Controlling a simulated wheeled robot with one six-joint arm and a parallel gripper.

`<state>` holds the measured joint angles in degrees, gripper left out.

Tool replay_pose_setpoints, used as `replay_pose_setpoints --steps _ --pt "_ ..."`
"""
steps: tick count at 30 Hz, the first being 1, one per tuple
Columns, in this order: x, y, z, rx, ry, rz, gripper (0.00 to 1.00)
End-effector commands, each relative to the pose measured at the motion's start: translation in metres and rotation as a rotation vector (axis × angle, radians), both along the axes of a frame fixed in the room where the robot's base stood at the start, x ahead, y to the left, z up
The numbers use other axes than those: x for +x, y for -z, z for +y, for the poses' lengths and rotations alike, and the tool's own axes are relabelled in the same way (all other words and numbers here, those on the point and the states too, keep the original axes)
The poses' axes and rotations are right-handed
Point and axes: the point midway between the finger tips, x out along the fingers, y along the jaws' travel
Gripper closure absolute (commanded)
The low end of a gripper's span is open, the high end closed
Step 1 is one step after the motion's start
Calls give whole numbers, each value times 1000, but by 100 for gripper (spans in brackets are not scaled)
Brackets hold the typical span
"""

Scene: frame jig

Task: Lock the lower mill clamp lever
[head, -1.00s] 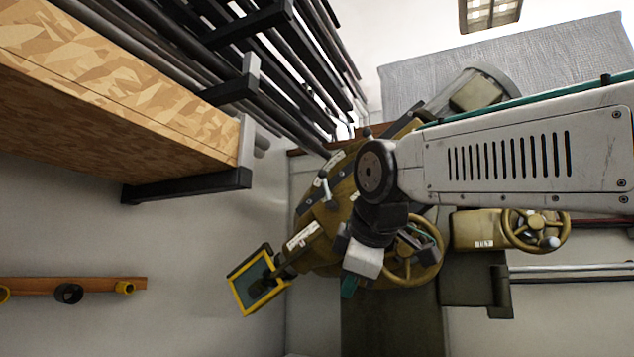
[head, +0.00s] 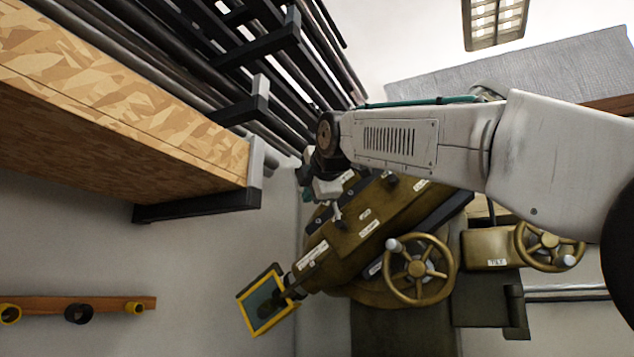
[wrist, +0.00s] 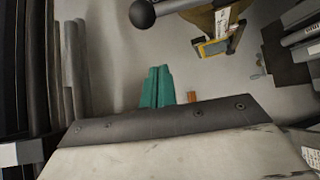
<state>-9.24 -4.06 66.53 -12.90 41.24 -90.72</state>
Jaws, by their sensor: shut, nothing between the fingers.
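The olive mill head (head: 365,225) stands tilted in the middle of the head view, with white labels and small dark levers. One small lever (head: 340,223) is on its face; I cannot tell which lever is the lower clamp or whether it is locked. My gripper (head: 307,194) is at the mill head's upper left edge, partly hidden behind my wrist. In the wrist view its green fingers (wrist: 157,87) are together and empty. A dark ball knob (wrist: 142,14) on a metal lever shows above the fingers, apart from them.
A wooden shelf (head: 120,110) and a rack of dark bars (head: 225,85) are close on the left. Brass handwheels (head: 418,270) stand below and right of the mill head. A yellow-framed guard (head: 266,300) sticks out at lower left.

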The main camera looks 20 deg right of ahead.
Motion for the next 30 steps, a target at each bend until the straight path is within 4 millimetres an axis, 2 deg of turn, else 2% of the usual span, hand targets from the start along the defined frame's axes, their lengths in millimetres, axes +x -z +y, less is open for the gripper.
replay_pose_setpoints --steps 2,6,12,30 --pt "17 5 0 1 2 2 100" --pt "7 -4 -23 2 4 -3 100" --pt "4 -7 -36 2 2 1 100" --pt "3 -7 -39 21 1 -20 100"
